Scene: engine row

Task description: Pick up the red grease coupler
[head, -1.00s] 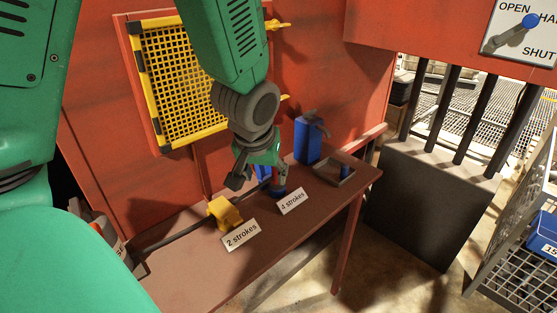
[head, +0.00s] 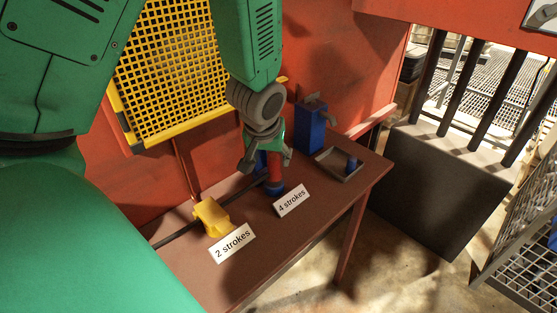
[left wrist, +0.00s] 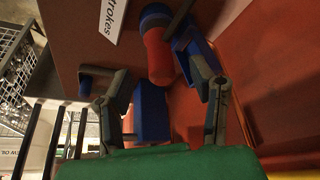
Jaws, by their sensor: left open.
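The red grease coupler (head: 275,174) is a red cylinder with a blue end, standing upright on the brown bench behind the "4 strokes" label. My left gripper (head: 265,161) is open around or just behind its upper part in the head view; which of these I cannot tell. In the left wrist view the coupler (left wrist: 158,58) shows beyond the open fingers, nearer the right finger, with a gap to the left one. Its top is partly hidden by the gripper in the head view. My right gripper is in neither view.
A yellow block (head: 211,217) sits on a dark hose behind the "2 strokes" label (head: 233,243). A blue can (head: 310,128) and a grey tray (head: 332,168) stand to the right on the bench (head: 300,228). The red wall is close behind.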

